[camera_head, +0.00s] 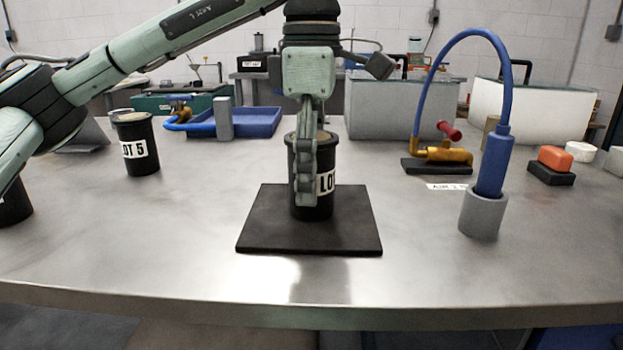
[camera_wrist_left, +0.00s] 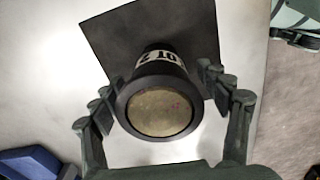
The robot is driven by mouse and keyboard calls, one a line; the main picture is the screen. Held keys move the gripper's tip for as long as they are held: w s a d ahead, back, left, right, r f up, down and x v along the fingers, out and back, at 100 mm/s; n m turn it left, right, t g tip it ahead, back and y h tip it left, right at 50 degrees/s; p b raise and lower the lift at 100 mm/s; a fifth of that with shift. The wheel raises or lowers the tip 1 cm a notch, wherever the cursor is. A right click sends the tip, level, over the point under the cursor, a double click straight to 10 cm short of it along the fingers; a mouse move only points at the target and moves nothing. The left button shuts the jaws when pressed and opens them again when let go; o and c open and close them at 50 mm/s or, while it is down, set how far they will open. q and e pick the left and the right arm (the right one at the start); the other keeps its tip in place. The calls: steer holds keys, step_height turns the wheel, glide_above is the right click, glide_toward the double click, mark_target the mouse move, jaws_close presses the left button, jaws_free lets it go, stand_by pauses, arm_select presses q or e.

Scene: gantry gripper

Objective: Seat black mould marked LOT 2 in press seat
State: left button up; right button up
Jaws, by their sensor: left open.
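A black cylindrical mould (camera_head: 325,205) with a white label stands upright on a flat black square mat (camera_head: 265,235) in the middle of the bench. In the head view the label reads only "LO" because my gripper hides the rest. In the left wrist view the mould (camera_wrist_left: 160,112) shows a pale round top, and its partly visible label appears to read LOT 2. My left gripper (camera_head: 304,195) is lowered over it from above. In the left wrist view the gripper (camera_wrist_left: 155,88) is open, with its fingers on either side of the mould. I cannot pick out the press seat.
Another black mould marked LOT 5 (camera_head: 137,150) stands to the left. A blue tray (camera_head: 250,125) lies behind. To the right are a grey holder (camera_head: 481,215) with a blue hose, a brass fitting (camera_head: 445,153) and an orange block (camera_head: 556,157). The bench front is clear.

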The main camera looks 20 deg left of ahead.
arm_select(q)
steer(key=c, duration=1.2)
steer(key=shift+r, duration=0.1)
steer(key=shift+c, duration=0.2)
